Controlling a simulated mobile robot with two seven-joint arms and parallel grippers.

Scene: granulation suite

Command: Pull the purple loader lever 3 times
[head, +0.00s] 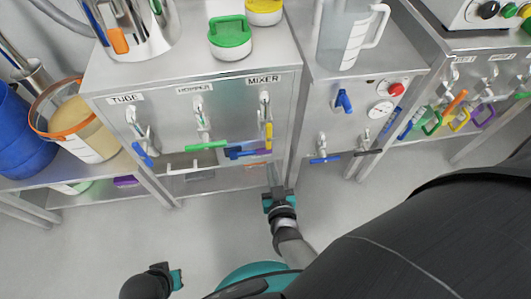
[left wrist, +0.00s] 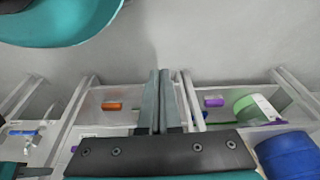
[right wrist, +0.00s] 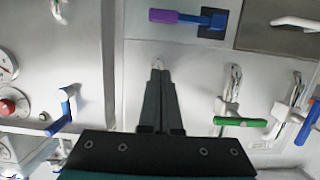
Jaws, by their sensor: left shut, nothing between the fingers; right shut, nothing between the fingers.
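The purple loader lever (right wrist: 178,17) shows at the top of the right wrist view, its purple grip on a blue arm that runs to a dark mount. In the head view it sits low on the cabinet front, under the MIXER label, its purple end (head: 261,152) partly behind a yellow handle.
Green (head: 206,145), yellow (head: 268,137) and blue (head: 142,153) valve handles hang on the same front. A blue handle (head: 325,160) and red button (head: 396,89) are on the panel to the right. Blue drum (head: 20,135) stands left. The floor before the cabinet is clear.

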